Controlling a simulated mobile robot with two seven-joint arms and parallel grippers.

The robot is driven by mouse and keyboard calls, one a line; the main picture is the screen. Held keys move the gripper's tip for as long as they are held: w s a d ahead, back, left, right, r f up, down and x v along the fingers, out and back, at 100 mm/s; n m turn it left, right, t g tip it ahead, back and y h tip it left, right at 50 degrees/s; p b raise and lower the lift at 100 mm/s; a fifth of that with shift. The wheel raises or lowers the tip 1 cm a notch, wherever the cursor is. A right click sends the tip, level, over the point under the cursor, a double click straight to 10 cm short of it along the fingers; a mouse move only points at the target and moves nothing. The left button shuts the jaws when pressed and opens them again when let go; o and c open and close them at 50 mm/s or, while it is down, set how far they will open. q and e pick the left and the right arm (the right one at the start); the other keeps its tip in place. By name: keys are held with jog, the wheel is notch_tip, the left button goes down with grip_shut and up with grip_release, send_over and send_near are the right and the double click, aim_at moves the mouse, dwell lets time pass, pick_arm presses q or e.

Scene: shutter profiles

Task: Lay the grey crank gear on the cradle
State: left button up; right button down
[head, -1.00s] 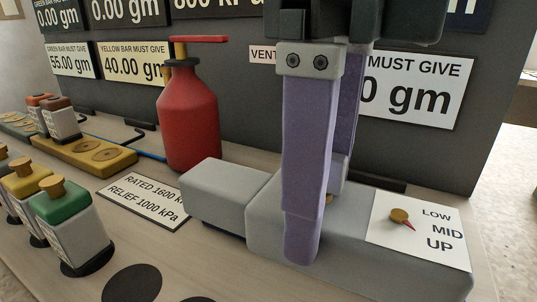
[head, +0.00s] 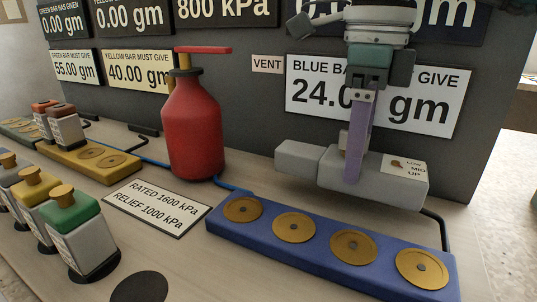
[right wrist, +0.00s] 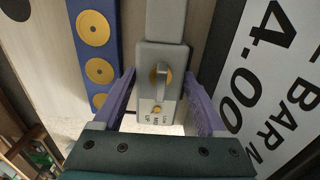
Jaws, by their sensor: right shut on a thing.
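The grey crank gear (head: 390,190) is a long block with a narrower left end and a LOW MID UP label with a small pointer. My right gripper (head: 357,160) is shut on its middle, one purple finger showing in front. In the right wrist view the fingers (right wrist: 162,88) stand on both sides of the gear (right wrist: 148,65), with a handle between them. The gear is roughly level behind the blue bar and in front of the dark panel. I cannot tell whether it touches anything below. I cannot make out a cradle. My left gripper is not in view.
The blue bar (head: 262,237) with several brass discs lies in front of the gear. A red bottle (head: 192,130) stands left of it, and a rated-pressure card (head: 157,207) lies nearby. Capped blocks (head: 85,240) stand at the left. A black tube (head: 437,222) runs at the right.

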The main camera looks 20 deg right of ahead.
notch_tip(320, 180, down, 3)
jog(key=shift+r, duration=0.15)
jog(key=shift+w+d, duration=0.15)
jog(key=shift+f, duration=0.3)
jog(key=shift+c, duration=1)
grip_release()
notch_tip(320, 180, up, 12)
jog(key=shift+r+p, duration=0.15)
jog(key=shift+p, duration=0.3)
